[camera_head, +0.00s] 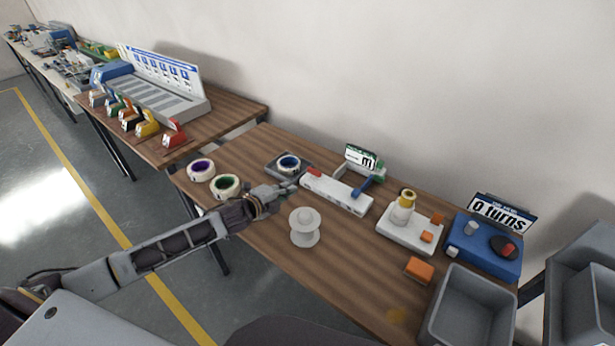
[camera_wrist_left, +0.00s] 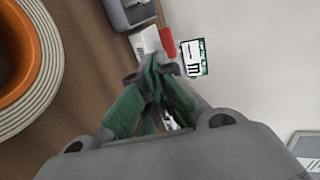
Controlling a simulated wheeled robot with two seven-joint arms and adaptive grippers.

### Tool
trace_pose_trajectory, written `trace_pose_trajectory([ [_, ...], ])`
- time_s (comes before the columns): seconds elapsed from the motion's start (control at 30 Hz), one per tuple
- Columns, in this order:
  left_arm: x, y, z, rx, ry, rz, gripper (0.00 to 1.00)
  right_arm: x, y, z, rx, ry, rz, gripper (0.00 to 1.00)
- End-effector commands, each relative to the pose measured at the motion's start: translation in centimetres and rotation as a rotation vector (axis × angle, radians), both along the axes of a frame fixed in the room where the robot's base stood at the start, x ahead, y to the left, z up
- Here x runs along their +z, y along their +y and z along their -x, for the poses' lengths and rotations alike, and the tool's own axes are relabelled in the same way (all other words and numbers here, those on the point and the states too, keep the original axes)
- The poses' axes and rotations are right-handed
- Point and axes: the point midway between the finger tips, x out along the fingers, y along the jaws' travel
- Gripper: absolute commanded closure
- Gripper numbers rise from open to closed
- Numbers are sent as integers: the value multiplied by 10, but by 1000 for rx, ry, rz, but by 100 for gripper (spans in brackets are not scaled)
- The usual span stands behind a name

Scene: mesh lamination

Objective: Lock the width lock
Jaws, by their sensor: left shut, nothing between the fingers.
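A long white device (camera_head: 336,193) lies on the wooden table, with a red part (camera_head: 313,172) at its left end and a blue lever (camera_head: 366,187) near its right end. Which part is the width lock I cannot tell for sure. My left gripper (camera_head: 288,189) is just left of the device's red end, shut and empty. In the left wrist view, the shut fingertips (camera_wrist_left: 157,66) point towards the red part (camera_wrist_left: 167,42) and the white body (camera_wrist_left: 147,40), seemingly apart from them. A small display with green edges (camera_head: 362,157) stands behind the device. My right gripper is not in view.
Tape rolls (camera_head: 227,186) and a white spool (camera_head: 304,227) lie close to my left arm. A dark holder with a roll (camera_head: 289,164) is behind the gripper. At right are a white-based fixture (camera_head: 408,232), an orange block (camera_head: 419,269), a blue counter unit (camera_head: 484,250) and a grey bin (camera_head: 470,305).

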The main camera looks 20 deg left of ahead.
Motion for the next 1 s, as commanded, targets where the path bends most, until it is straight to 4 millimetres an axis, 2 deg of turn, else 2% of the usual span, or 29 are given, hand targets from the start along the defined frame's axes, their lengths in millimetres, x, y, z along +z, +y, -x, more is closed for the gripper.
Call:
trace_pose_trajectory([
  [0.17,-3,-4,-11,1,-1,1,100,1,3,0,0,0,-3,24],
  [0.67,-14,-16,-43,0,-1,1,100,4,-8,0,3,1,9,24],
  [1.0,-22,-25,-67,0,-1,1,100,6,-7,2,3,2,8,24],
])
